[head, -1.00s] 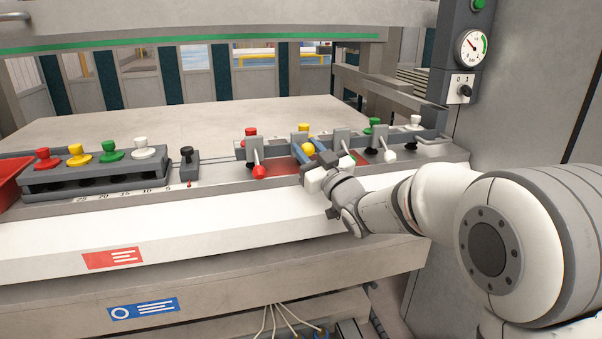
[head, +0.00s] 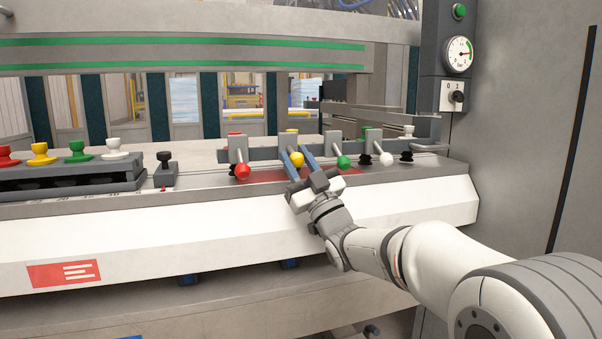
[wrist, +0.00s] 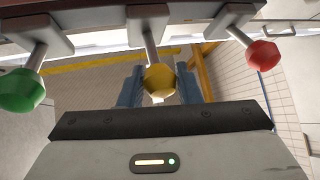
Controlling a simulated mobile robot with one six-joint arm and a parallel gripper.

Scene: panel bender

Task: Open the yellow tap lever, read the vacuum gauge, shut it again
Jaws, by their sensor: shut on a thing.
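The yellow tap lever (head: 297,159) is a grey rod with a yellow knob on the rail of taps. It also shows in the wrist view (wrist: 159,78), between the blue fingers. My gripper (head: 301,162) is shut on its knob, one finger on each side. The vacuum gauge (head: 459,54) is a round white dial with a green band, on the grey post at upper right. Its needle appears to point right, towards the green band; the exact value is too small to read.
A red lever (head: 243,172) stands left of the yellow one; a green lever (head: 343,162) and a white lever (head: 387,159) stand to its right. Suction cups sit in a rack (head: 70,178) at left. A black rotary switch (head: 456,96) is below the gauge.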

